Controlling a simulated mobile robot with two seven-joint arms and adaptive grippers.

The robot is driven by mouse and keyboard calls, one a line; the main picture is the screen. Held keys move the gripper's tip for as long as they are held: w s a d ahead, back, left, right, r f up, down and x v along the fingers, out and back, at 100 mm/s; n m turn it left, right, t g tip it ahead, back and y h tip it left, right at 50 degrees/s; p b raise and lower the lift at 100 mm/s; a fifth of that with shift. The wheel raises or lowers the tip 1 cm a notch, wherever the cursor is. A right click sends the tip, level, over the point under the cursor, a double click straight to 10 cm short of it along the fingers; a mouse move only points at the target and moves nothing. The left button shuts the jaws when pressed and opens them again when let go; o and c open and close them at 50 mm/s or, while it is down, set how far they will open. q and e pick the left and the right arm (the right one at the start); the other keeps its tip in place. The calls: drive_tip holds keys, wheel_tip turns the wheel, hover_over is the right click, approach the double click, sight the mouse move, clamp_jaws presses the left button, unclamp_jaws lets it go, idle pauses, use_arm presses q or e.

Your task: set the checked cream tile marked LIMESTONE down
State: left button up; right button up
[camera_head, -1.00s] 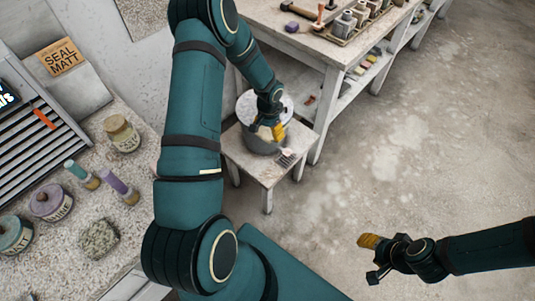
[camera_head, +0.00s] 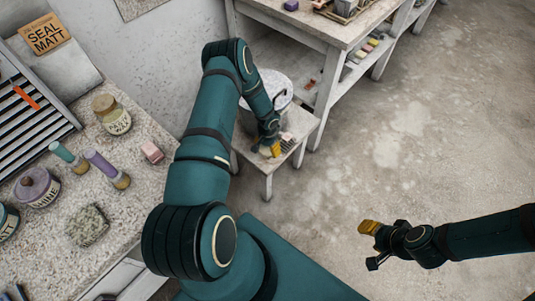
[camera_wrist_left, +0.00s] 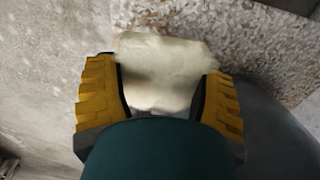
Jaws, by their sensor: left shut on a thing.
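My left gripper (camera_head: 269,150) is over the front part of a small pale stool (camera_head: 250,162). In the left wrist view it (camera_wrist_left: 160,105) is shut on a cream piece (camera_wrist_left: 165,72), with a yellow finger on each side. The piece looks like the limestone tile, but I can read no marking or checks on it. In the head view the fingers mostly hide it. Whether it touches the stool, I cannot tell. A small dark checked patch (camera_head: 288,144) shows on the stool beside the gripper. My right gripper (camera_head: 369,245) is open and empty above the floor.
A grey bucket (camera_head: 272,88) stands at the back of the stool. A white workbench (camera_head: 325,35) with shelves is behind it. The speckled counter at left holds jars (camera_head: 112,115), a pink block (camera_head: 152,152) and a mossy stone (camera_head: 88,225). The floor at right is clear.

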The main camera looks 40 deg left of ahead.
sight(267, 153)
use_arm(q)
drive_tip(key=shift+f+b, duration=0.6)
drive_tip(key=shift+f, duration=1.7)
drive_tip(key=shift+r, duration=0.1)
drive_tip(key=o, duration=1.3)
drive_tip(key=shift+c, duration=0.2)
